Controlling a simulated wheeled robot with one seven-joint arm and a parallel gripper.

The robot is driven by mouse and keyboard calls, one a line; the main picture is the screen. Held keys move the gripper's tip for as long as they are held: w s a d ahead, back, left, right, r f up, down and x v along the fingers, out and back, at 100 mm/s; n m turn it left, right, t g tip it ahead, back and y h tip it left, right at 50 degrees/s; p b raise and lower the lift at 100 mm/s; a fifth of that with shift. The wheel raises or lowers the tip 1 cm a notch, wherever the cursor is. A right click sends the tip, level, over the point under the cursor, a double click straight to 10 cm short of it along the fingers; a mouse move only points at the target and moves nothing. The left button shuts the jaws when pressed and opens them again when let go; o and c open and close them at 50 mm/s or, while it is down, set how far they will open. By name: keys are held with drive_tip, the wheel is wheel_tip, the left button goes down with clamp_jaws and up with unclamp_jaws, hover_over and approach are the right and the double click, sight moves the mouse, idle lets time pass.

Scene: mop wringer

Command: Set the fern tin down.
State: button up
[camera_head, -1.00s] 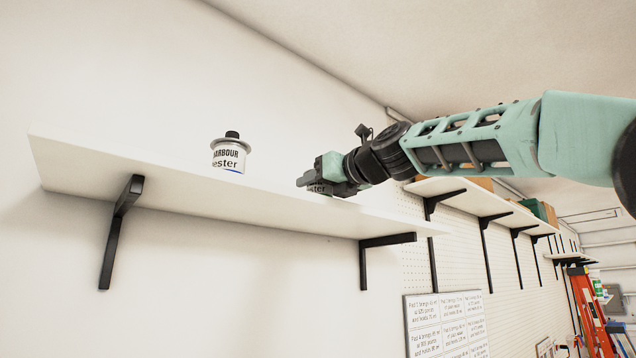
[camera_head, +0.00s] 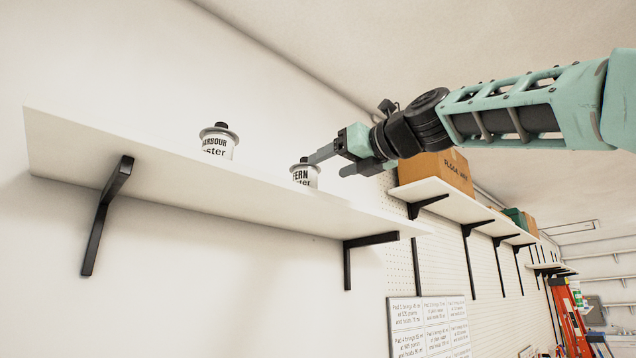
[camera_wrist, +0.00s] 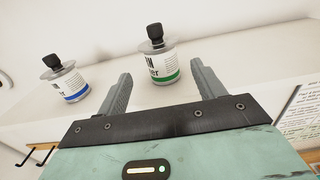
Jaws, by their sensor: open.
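The fern tin (camera_head: 304,175), white with a dark cap, stands upright on the white wall shelf (camera_head: 200,182). The wrist view shows its green band (camera_wrist: 162,66). The harbour tin (camera_head: 218,145) stands to its left on the same shelf, and its blue band shows in the wrist view (camera_wrist: 66,82). My gripper (camera_head: 328,161) is open just right of the fern tin. In the wrist view my gripper's fingers (camera_wrist: 160,90) are spread apart with the fern tin beyond their tips. The lower parts of both tins are partly hidden by the shelf edge in the head view.
Black brackets (camera_head: 106,215) hold the shelf from below. To the right, a farther shelf (camera_head: 455,200) carries a cardboard box (camera_head: 440,168). A printed notice (camera_head: 430,325) hangs below. The shelf left of the harbour tin is clear.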

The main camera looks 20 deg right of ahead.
drive_tip(key=shift+v, duration=1.15)
